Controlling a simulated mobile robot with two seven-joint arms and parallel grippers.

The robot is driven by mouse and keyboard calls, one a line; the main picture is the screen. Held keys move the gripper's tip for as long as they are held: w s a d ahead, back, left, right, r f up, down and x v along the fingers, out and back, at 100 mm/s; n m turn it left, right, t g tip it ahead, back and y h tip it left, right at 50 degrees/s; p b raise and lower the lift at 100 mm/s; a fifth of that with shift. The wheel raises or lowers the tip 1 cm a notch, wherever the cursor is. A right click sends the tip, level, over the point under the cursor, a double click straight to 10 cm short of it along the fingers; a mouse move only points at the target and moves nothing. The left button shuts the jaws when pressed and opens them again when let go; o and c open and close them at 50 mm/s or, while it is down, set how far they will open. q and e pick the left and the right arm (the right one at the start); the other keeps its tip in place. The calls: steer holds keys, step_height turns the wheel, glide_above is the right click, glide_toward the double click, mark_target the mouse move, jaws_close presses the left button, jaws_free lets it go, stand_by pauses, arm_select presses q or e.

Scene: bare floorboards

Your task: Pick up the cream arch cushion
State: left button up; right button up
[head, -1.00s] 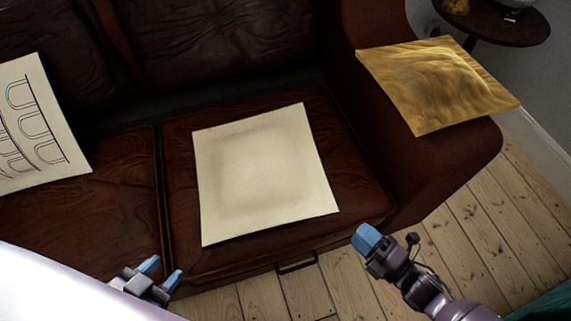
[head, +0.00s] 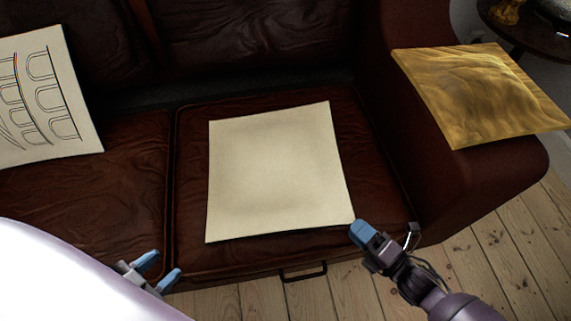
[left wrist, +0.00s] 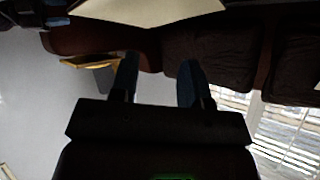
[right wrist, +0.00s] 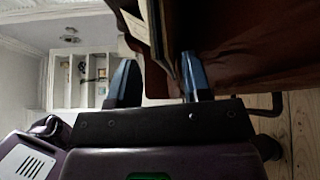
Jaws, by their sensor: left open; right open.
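The cream cushion with line-drawn arches (head: 50,105) leans at the far left of the sofa in the head view, cut off by the picture's edge. A plain cream cushion (head: 275,170) lies flat on the right seat. My left gripper (head: 158,271) is open and empty, low in front of the sofa's front edge and right of the arch cushion. My right gripper (head: 364,236) is open, by the plain cushion's near right corner. In the right wrist view a pale cushion edge (right wrist: 153,25) shows beyond the open fingers (right wrist: 158,85); I cannot tell whether they touch it.
The dark red leather sofa (head: 135,190) fills the middle. A gold cushion (head: 480,90) lies on its right armrest. A dark round side table (head: 535,35) stands behind it. Bare floorboards (head: 470,270) are clear at the lower right.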

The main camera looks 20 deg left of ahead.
mark_target(345, 219)
steer(key=x, duration=0.2)
steer(key=b+x, duration=0.1)
steer(key=shift+a+f, duration=0.25)
steer(key=shift+f, duration=0.05)
steer(key=shift+w+a+r, duration=0.1)
steer(key=shift+w+a, duration=0.1)
steer(key=shift+a, duration=0.15)
steer(key=shift+r, duration=0.1)
jaws_close()
